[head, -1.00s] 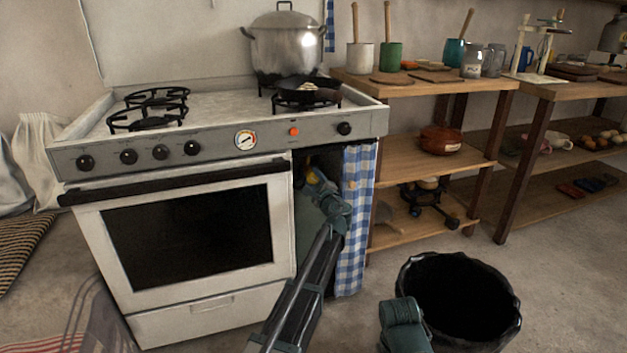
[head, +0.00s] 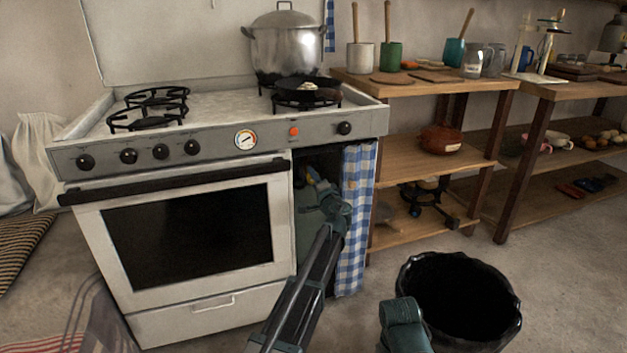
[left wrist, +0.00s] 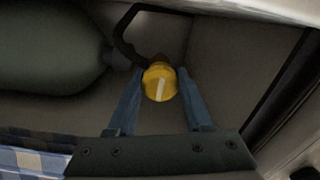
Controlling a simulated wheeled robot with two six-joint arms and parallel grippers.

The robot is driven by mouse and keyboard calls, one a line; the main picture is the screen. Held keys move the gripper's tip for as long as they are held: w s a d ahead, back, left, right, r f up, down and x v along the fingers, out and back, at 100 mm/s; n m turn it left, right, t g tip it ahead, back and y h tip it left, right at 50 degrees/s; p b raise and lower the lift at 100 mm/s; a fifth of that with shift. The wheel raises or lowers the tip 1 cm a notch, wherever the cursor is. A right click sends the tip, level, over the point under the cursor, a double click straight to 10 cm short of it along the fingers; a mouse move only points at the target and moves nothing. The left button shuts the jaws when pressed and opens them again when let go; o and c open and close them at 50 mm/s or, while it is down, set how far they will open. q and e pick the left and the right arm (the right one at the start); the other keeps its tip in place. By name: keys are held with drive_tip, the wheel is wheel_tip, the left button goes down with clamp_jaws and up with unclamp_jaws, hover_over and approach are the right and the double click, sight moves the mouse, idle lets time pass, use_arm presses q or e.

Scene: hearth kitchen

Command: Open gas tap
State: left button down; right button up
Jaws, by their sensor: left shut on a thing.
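The gas tap is a round yellow knob (left wrist: 160,84) with a pale line across its face, seen in the left wrist view. The line runs nearly straight up and down there. My left gripper (left wrist: 160,88) has one finger on each side of the knob and is shut on it. A dark hose (left wrist: 127,42) runs from beside the tap to a grey-green gas cylinder (left wrist: 50,48). In the head view my left gripper (head: 314,184) reaches into the dark recess right of the oven, where the tap is mostly hidden. My right gripper is not in view.
The white stove (head: 190,235) stands left of the recess, and a blue checked curtain (head: 354,225) hangs close on its right. A black bin (head: 460,300) is on the floor at front right. Wooden shelves (head: 425,160) stand behind it.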

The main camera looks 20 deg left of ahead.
use_arm(q)
drive_tip(key=shift+s+n, duration=0.1)
drive_tip(key=shift+n, duration=0.2)
drive_tip(key=shift+c, duration=1.5)
unclamp_jaws()
drive_tip(key=v, duration=1.3)
drive_tip(key=shift+s+d, duration=0.3)
